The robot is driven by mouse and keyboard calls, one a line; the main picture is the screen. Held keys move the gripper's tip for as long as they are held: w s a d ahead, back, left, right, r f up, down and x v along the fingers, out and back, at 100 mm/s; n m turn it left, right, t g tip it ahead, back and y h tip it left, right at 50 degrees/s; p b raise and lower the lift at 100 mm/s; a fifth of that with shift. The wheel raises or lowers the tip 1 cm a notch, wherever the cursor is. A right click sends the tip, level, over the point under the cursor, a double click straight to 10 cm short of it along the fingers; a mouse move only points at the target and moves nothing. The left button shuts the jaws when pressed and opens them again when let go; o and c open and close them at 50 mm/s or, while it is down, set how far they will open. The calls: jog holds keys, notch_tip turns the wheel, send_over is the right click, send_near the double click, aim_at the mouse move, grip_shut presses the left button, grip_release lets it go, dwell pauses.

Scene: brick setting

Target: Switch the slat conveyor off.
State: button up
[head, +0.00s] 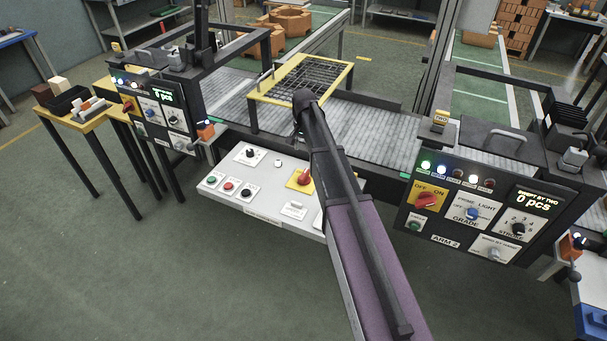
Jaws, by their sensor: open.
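The slat conveyor (375,128) runs across the middle behind the panels, with a grey ribbed bed. A low white control console (262,208) stands in front of it. The console carries a red rotary switch (304,178) on a yellow plate, a black knob (250,153), a red button (228,186), a green button (211,180), another black knob (246,192) and a white rocker-like control (295,205). Its labels are too small to read. My purple arm crosses the console's right part and hides some of it. My gripper cannot be made out.
The ARM 2 panel (447,239) at right has a red OFF/ON switch (426,200) on yellow and a "0 pcs" display. A similar panel (150,112) stands at left. A yellow-framed grate (305,80) stands over the conveyor. The floor in front is clear.

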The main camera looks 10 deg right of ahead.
aim_at(304, 174)
jog(key=shift+f, duration=0.15)
dwell(0.3)
notch_tip(304, 174, down, 14)
jog(key=b, duration=1.3)
jog(key=shift+r+b, duration=0.25)
jog(key=shift+b, duration=0.15)
grip_shut()
